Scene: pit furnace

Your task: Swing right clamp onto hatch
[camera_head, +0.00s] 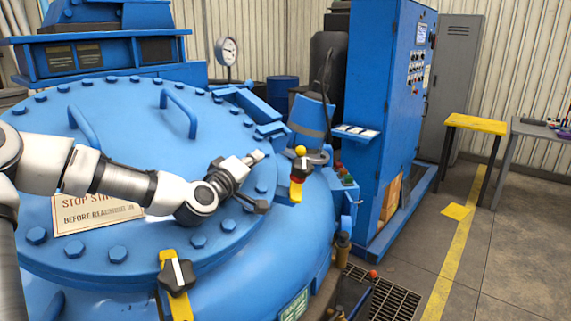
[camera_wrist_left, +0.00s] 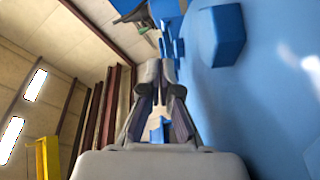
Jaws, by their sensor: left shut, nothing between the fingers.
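The hatch (camera_head: 130,110) is a large round blue lid with bolts around its rim and two handles on top. My left gripper (camera_head: 256,157) is shut and empty above the right part of the hatch. It also shows in the wrist view (camera_wrist_left: 160,82), beside the blue surface. Another clamp, a yellow bar with a black knob (camera_head: 176,278), is at the front rim. A dark lever (camera_head: 250,204) lies below the gripper. My right gripper is not in view.
A tall blue control cabinet (camera_head: 395,110) stands right of the furnace. A gauge (camera_head: 228,52) rises behind the hatch. A sign (camera_head: 95,210) lies on the lid, partly behind my left arm. The floor at the far right has free room beside a yellow-edged table (camera_head: 476,124).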

